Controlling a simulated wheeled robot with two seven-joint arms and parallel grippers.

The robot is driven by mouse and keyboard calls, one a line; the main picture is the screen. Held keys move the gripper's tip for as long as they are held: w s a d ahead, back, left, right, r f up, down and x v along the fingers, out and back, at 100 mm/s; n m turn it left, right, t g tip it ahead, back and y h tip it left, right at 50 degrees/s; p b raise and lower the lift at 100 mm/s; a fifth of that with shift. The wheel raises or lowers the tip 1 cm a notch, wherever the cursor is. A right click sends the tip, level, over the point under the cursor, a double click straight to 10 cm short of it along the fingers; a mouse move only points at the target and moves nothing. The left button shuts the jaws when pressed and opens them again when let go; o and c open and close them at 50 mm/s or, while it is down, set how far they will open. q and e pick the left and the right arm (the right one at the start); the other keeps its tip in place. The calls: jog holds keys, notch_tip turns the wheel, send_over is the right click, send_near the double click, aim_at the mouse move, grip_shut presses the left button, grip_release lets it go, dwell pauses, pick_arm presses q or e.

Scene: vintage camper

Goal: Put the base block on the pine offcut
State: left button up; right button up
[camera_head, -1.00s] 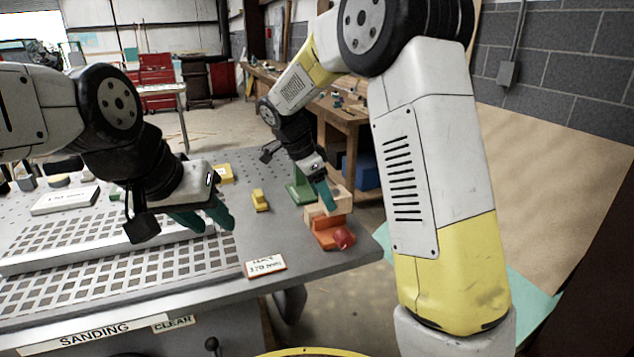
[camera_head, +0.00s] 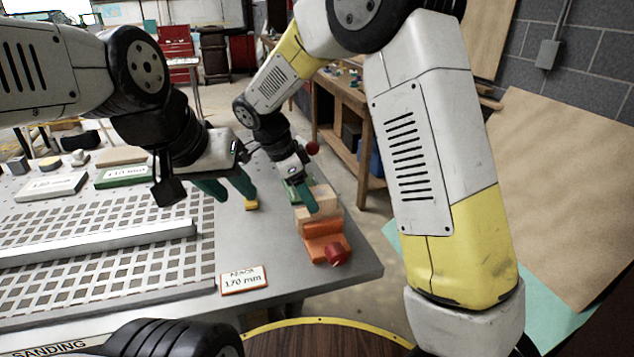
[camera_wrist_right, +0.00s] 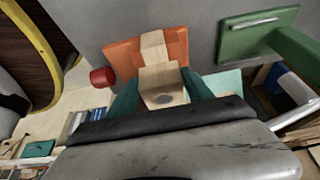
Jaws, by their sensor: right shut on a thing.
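My right gripper (camera_head: 308,200) is shut on a pale wooden block (camera_wrist_right: 160,78) with a dark round spot on its near face. In the right wrist view its green fingers (camera_wrist_right: 160,95) press both sides of the block. A narrower pale wood strip (camera_wrist_right: 153,40) shows just beyond it, over an orange vise-like fixture (camera_wrist_right: 178,45), also in the head view (camera_head: 325,248). I cannot tell for sure which wood piece is the pine offcut, or whether the block touches it. My left gripper (camera_head: 226,190) is open and empty above the bench.
A red knob (camera_head: 336,256) sits at the orange fixture's front, near the bench corner. A green fixture (camera_wrist_right: 255,32) stands beside it. A yellow piece (camera_head: 251,205) is below my left gripper. A 170 mm sign (camera_head: 243,280) and a perforated sanding grid (camera_head: 110,262) lie to the left.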

jog(key=shift+f, duration=0.1)
jog(key=o, duration=1.5)
jog(key=v, duration=1.2)
jog(key=s+d+r+n+y, duration=0.2)
jog(key=s+d+r+n, duration=0.15)
jog(key=d, duration=0.35)
jog(key=s+d+r+n+y, duration=0.2)
jog(key=s+d+n, duration=0.2)
jog(key=d, duration=0.4)
jog(key=shift+s+d+f+n+t+y, duration=0.4)
jog(key=shift+s+d+n+t, duration=0.4)
jog(key=shift+s+d+n, duration=0.75)
jog(key=shift+s+d+f+n+t+y, duration=0.35)
jog(key=shift+s+d+n+t, duration=0.55)
jog(key=shift+s, duration=1.15)
jog(key=shift+s+d+f+n+t+y, duration=0.25)
jog(key=shift+s+d+n+t+y, duration=0.35)
jog(key=shift+s+d+n, duration=0.95)
